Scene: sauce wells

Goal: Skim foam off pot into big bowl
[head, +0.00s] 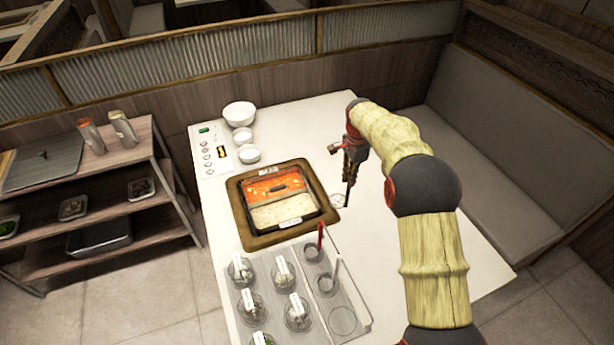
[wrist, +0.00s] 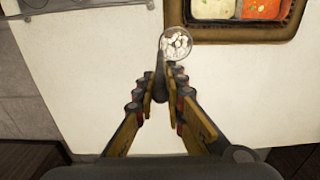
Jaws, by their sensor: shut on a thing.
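The pot (head: 315,208) is a square, divided pot set in a brown frame. Its far half holds red broth (head: 262,188) and its near half holds pale broth (head: 283,212). The big bowl (head: 239,113) is white and stands at the table's far left corner. My gripper (head: 350,160) is right of the pot, shut on the dark handle of a skimmer (head: 340,200) pointing down. In the wrist view, my gripper (wrist: 160,92) holds it, and the round skimmer head (wrist: 176,43) carries whitish bits.
Two smaller white bowls (head: 243,135) stand in front of the big bowl. A shelf (head: 150,185) is left; a bench (head: 465,140) is right.

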